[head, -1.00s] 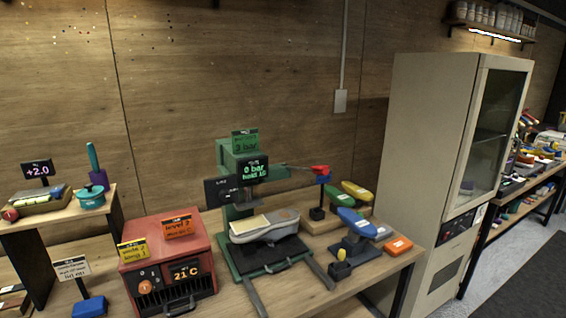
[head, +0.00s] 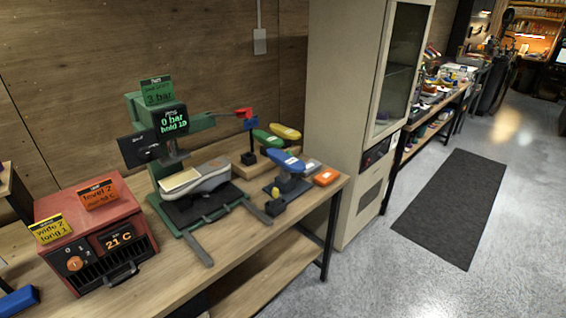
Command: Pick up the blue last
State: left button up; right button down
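The blue last (head: 285,160) stands tilted on a dark stand at the right part of the workbench. A green last (head: 267,138) and a yellow last (head: 285,131) are just behind it on a wooden rack. No gripper shows in the head view.
A red heater box (head: 95,235) is at the left. An orange block (head: 326,177) lies by the bench's right end. A tall cabinet (head: 345,110) stands behind; grey floor is open at right.

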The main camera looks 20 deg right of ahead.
aim_at(287, 163)
jog(key=u, duration=3.35)
jog(key=k, duration=1.7)
jog(key=z, duration=1.8)
